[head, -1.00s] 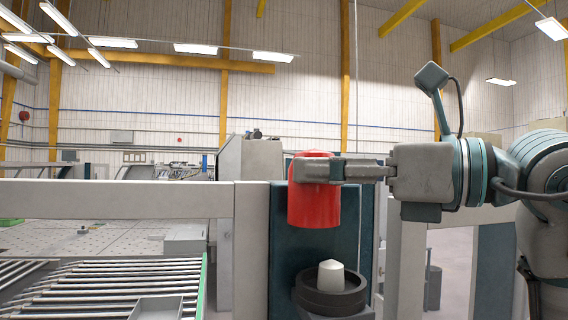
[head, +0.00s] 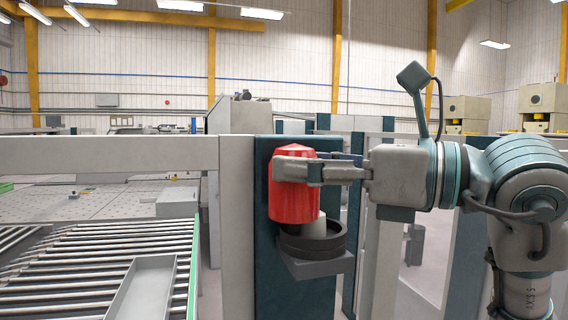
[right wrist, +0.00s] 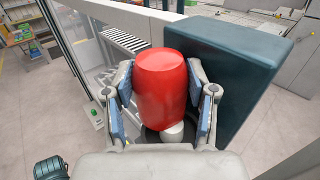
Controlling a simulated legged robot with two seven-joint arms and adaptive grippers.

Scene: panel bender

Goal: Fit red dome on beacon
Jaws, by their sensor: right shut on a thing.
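The red dome (head: 292,199) is held upright in my right gripper (head: 296,170), whose fingers close around its upper part. In the right wrist view the dome (right wrist: 161,88) stands between the two blue-padded fingers of the gripper (right wrist: 162,105). The beacon is a dark round base (head: 313,243) with a pale bulb (head: 313,230) on a grey bracket. In the head view the dome's lower edge overlaps the bulb's left side. In the right wrist view the bulb (right wrist: 173,132) shows just below the dome's lower end. The dome is apart from the base. My left gripper is out of view.
A dark teal panel (head: 262,270) stands behind the beacon, joined to a grey post and rail (head: 110,153). A roller conveyor (head: 75,260) with a grey tray (head: 140,290) lies at the left. Teal and grey posts stand to the right.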

